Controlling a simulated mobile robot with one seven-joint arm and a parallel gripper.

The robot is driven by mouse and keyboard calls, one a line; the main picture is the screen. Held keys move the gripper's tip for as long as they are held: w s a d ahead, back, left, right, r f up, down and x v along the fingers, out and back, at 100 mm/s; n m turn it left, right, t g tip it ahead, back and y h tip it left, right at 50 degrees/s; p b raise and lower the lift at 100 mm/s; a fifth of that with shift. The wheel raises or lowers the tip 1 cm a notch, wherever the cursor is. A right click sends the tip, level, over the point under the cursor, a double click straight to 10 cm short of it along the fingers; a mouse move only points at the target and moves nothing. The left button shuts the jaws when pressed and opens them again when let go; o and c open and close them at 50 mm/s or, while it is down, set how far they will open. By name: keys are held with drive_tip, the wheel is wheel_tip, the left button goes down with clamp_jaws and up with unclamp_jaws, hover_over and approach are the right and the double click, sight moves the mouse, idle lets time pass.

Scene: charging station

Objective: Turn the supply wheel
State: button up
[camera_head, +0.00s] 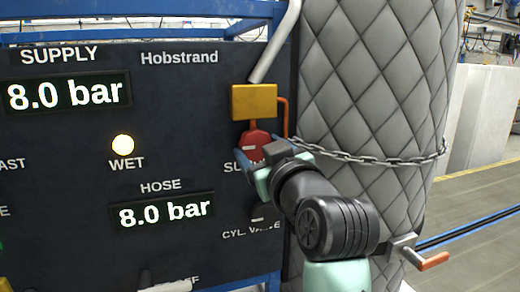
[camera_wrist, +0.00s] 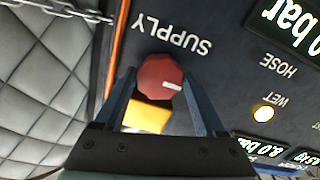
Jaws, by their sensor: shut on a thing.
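The supply wheel is a small red, many-sided knob with a white mark, on the dark panel below a yellow block. In the head view the wheel (camera_head: 256,139) is partly covered by my gripper (camera_head: 262,152), which reaches it from the lower right. In the wrist view the wheel (camera_wrist: 158,74) sits between the two blue fingers of my gripper (camera_wrist: 160,80), one on each side. The gripper is shut on the wheel. The SUPPLY label beside it reads upside down in the wrist view and is partly hidden by my arm in the head view.
The yellow block (camera_head: 254,101) with a grey pipe is just above the wheel. An orange pipe (camera_head: 284,118) runs close on the right. A chain (camera_head: 375,161) crosses the quilted grey column (camera_head: 375,80). Supply and hose displays read 8.0 bar; the WET lamp (camera_head: 123,145) is lit.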

idle(0.3)
drive_tip(key=m+p, duration=0.2)
drive_tip(key=m, duration=0.2)
drive_tip(key=shift+r+m, duration=0.1)
drive_tip(key=shift+m, duration=0.3)
drive_tip(key=m+p, duration=0.2)
drive_tip(key=m, duration=0.2)
drive_tip(key=shift+a+m, duration=0.1)
drive_tip(key=shift+m, duration=0.2)
drive_tip(key=m+p, duration=0.2)
drive_tip(key=m, duration=0.2)
drive_tip(key=shift+m+p, duration=1.25)
drive_tip(key=shift+m, duration=0.95)
drive_tip(key=o, duration=1.3)
drive_tip(key=shift+r, duration=0.15)
